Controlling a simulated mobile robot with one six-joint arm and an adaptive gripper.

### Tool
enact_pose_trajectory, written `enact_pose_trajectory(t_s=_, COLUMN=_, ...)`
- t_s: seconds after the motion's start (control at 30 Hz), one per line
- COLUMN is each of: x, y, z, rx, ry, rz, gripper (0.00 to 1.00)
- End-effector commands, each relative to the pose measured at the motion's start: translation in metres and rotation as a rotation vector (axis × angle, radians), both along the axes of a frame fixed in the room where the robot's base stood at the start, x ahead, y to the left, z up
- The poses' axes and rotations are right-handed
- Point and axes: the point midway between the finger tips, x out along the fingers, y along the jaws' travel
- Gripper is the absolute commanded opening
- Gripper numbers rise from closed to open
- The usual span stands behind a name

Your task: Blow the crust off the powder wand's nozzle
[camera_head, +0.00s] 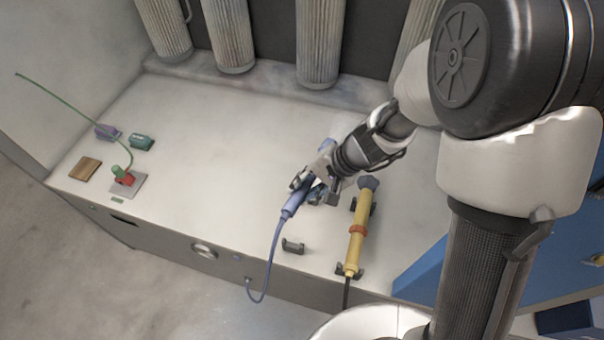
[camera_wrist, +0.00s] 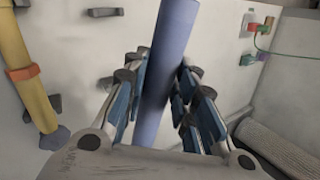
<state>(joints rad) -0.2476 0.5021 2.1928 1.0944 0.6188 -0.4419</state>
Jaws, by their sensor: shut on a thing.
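The yellow powder wand (camera_head: 357,240), with an orange ring, lies in dark cradles on the bench, just right of my gripper. Its dark grey nozzle (camera_head: 369,183) is at the far end; I cannot make out a crust on it. The wand also shows at the left of the wrist view (camera_wrist: 22,75), its nozzle (camera_wrist: 54,138) lower down. My gripper (camera_head: 312,186) is shut on a blue-violet cylindrical tool (camera_head: 292,204), with a hose running to the bench front. In the wrist view the tool (camera_wrist: 172,50) stands between the finger pads.
An empty dark cradle (camera_head: 293,246) sits near the front edge. At the left are a red device (camera_head: 124,178) with a green line, a purple block (camera_head: 107,132), a green block (camera_head: 141,142) and a brown block (camera_head: 85,168). Ribbed filter cylinders (camera_head: 321,45) hang behind. The bench middle is clear.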

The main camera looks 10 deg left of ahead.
Motion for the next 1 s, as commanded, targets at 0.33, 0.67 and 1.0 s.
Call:
enact_pose_trajectory(t_s=0.33, x=-0.032, y=-0.019, z=-0.047, rx=0.025, ry=0.354, rz=-0.314, gripper=0.00)
enact_pose_trajectory(t_s=0.67, x=-0.014, y=-0.034, z=-0.064, rx=0.032, ry=0.377, rz=-0.338, gripper=0.00)
enact_pose_trajectory(t_s=1.0, x=0.007, y=-0.048, z=-0.079, rx=0.032, ry=0.375, rz=-0.335, gripper=0.00)
